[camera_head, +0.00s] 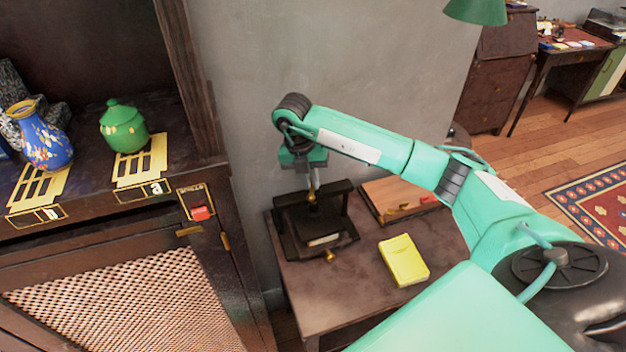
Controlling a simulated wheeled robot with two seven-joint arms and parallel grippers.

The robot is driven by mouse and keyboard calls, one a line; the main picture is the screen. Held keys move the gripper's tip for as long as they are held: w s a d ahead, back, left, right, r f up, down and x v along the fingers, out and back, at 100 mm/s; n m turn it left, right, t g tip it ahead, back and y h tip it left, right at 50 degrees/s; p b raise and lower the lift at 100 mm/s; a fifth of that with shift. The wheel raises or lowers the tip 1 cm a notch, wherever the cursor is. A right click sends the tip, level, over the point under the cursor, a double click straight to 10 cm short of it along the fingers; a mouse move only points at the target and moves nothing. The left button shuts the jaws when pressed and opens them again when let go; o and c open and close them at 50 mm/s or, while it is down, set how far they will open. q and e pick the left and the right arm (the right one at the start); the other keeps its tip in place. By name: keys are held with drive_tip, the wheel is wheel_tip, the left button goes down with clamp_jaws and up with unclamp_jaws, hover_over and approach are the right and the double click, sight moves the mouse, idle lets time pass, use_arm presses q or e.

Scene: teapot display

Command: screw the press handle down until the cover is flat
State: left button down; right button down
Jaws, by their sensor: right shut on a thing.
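The dark press (291,236) stands on the small brown table at the left end. Its frame is black, with a pale item between its plates and a brass knob at the front. My right arm reaches in from the right, and its gripper (313,184) points down over the press. It is shut on the press handle (312,200), at the top of the screw. The handle is mostly hidden by the gripper. I cannot tell from here how flat the cover lies. My left gripper is not in view.
A yellow pad (403,260) and a wooden board (401,197) with small items lie on the table (355,304) right of the press. At left, a dark cabinet holds a green pot (123,127), a blue vase (42,140) and a red switch (200,213).

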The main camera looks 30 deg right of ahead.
drive_tip(key=m, duration=0.2)
drive_tip(key=w+m+p, duration=0.1)
drive_tip(key=m, duration=0.2)
drive_tip(key=shift+a+r+m+g+y, duration=0.2)
drive_tip(key=shift+m+g+y, duration=0.1)
drive_tip(key=shift+y, duration=0.1)
drive_tip(key=m, duration=0.2)
drive_tip(key=w+m+p, duration=0.1)
drive_tip(key=m, duration=0.1)
drive_tip(key=shift+d+m+y+p, duration=0.15)
drive_tip(key=shift+m+y+p, duration=0.15)
drive_tip(key=shift+y, duration=0.1)
drive_tip(key=m+p, duration=0.2)
drive_tip(key=m, duration=0.1)
drive_tip(key=m+y, duration=0.1)
drive_tip(key=m, duration=0.1)
drive_tip(key=shift+w+d+p, duration=0.25)
drive_tip(key=shift+w+p, duration=0.1)
drive_tip(key=shift+p, duration=0.05)
drive_tip(key=shift+w+d+m+y+p, duration=0.15)
drive_tip(key=shift+m+p, duration=0.4)
drive_tip(key=shift+m, duration=0.45)
drive_tip(key=shift+w+d+m+y+p, duration=0.15)
drive_tip(key=shift+m+p, duration=0.4)
drive_tip(key=shift+m, duration=0.45)
drive_tip(key=shift+f, duration=0.1)
drive_tip(key=c, duration=1.5)
unclamp_jaws()
drive_tip(key=shift+s, duration=0.15)
